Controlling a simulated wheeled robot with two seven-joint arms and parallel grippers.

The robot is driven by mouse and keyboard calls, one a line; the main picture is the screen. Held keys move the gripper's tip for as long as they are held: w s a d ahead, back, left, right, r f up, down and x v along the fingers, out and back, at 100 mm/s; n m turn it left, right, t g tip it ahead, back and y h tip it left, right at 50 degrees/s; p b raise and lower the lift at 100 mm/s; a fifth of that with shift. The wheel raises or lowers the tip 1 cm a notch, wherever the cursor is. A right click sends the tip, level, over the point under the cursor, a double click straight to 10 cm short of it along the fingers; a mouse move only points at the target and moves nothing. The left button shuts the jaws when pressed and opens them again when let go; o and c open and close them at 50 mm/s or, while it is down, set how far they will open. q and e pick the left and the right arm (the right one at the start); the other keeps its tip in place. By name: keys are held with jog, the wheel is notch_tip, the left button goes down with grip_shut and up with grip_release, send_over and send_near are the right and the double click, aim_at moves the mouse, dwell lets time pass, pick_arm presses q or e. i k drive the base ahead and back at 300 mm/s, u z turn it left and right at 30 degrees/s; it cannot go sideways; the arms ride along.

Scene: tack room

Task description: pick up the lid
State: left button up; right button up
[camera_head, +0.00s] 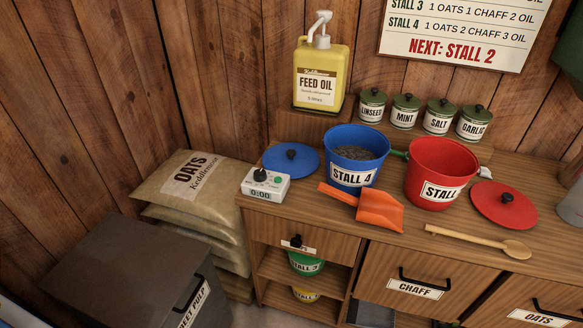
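Two lids lie on the wooden counter. A blue lid (291,160) with a dark knob lies left of the blue bucket (341,176), behind the timer. A red lid (503,206) with a dark knob lies right of the red bucket (437,190). Both lids are flat, knob up, and off the buckets. The blue bucket is labelled STALL 4 and holds dark grey feed. The red bucket is open and its inside looks empty from here; its stall number is hard to read. Neither of my grippers is in view.
A timer (264,185), orange scoop (366,207) and wooden spoon (479,241) lie along the counter front (330,222). A yellow feed oil bottle (321,75) and several green-lidded jars (405,111) stand behind. Oats sacks (196,190) and a grey bin (125,262) are left.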

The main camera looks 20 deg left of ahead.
aim_at(297, 160)
jog(key=u, duration=0.25)
jog(key=i, duration=0.7)
jog(key=u, duration=0.6)
